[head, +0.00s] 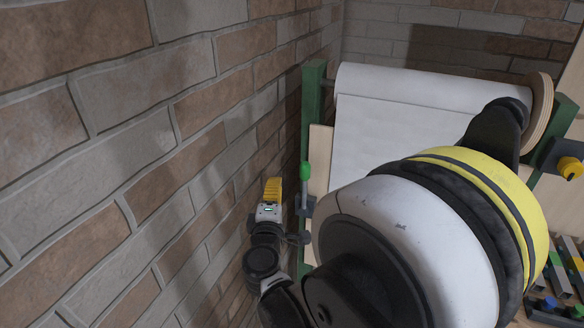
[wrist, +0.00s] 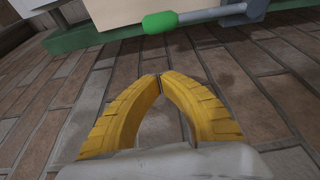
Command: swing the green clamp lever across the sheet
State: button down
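The clamp lever has a green grip (head: 306,171) on a thin grey rod, mounted on the green frame (head: 313,88) at the left edge of the white sheet (head: 375,130). In the head view it stands along the frame, beside the sheet. My gripper (head: 273,183) is just left of the lever, between it and the brick wall. In the wrist view the green grip (wrist: 160,23) lies beyond the yellow fingertips (wrist: 161,77), with a gap between. The fingertips meet with nothing visible between them.
A brick wall (head: 130,150) runs close along the left of my gripper. A white paper roll (head: 430,85) spans the back of the frame. A yellow knob (head: 570,168) sits on the right side. Assorted parts (head: 565,275) lie at the lower right. My arm hides much of the sheet.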

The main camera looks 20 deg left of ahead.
jog(key=w+d+b, duration=0.1)
jog(key=w+b, duration=0.2)
jog(key=w, duration=0.6)
jog(key=shift+w+d, duration=0.2)
jog(key=shift+d, duration=0.05)
